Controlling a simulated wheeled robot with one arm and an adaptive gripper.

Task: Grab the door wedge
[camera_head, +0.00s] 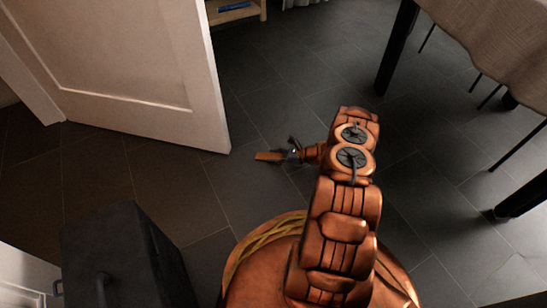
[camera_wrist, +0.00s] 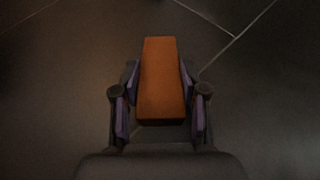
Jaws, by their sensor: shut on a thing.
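The door wedge (camera_wrist: 160,75) is an orange-brown tapered block. In the wrist view it lies between the two dark fingers of my gripper (camera_wrist: 160,98), with a pad against each side. Its narrow end points away from the wrist. In the head view the wedge (camera_head: 268,156) sticks out to the left of my gripper (camera_head: 290,154), low over the dark floor. I cannot tell whether it touches the floor.
An open white door (camera_head: 120,75) stands at the left, its lower corner near the wedge. A dark box with a handle (camera_head: 125,255) is at the lower left. A cloth-covered table (camera_head: 500,45) with dark legs is at the right. Tiled floor (camera_head: 300,75) is clear beyond my gripper.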

